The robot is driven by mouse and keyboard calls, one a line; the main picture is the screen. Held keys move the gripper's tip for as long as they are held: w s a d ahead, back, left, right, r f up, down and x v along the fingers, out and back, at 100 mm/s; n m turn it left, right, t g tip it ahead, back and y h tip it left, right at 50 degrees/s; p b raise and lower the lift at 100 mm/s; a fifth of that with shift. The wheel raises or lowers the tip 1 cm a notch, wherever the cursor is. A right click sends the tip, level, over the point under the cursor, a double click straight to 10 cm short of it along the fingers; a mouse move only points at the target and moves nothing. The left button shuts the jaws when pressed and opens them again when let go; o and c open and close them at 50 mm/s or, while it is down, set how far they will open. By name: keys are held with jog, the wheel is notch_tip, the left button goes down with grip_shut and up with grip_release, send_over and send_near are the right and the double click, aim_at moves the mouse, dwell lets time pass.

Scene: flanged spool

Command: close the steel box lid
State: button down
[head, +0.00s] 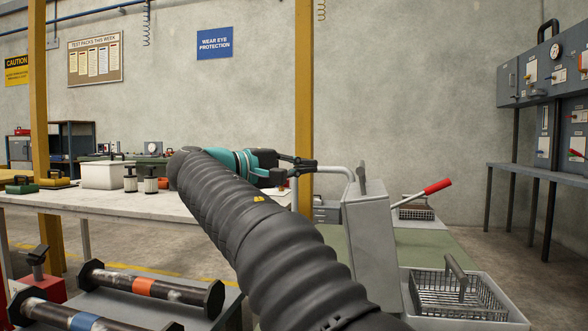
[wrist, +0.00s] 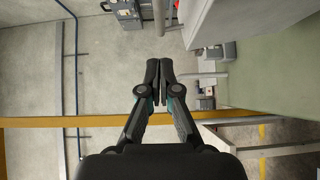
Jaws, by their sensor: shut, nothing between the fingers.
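The steel box (head: 500,311) is a light grey open box at the lower right in the head view. Its grey lid (head: 372,250) appears to stand upright at the box's left side. A pale bent bar handle (head: 338,170) reaches left from the lid's top. My gripper (head: 312,166) is shut and empty, with its tips at the bar's left end in the picture; I cannot tell whether they touch.
A wire basket (head: 450,296) sits in the box. A red-handled lever (head: 437,187) rises behind the lid. A yellow post (head: 303,100) stands beyond my gripper. A long workbench (head: 100,203) is at left, and a rack with dark rollers (head: 150,286) at lower left.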

jog(key=w+d+b, duration=0.1)
jog(key=d, duration=0.7)
jog(key=shift+w, duration=0.15)
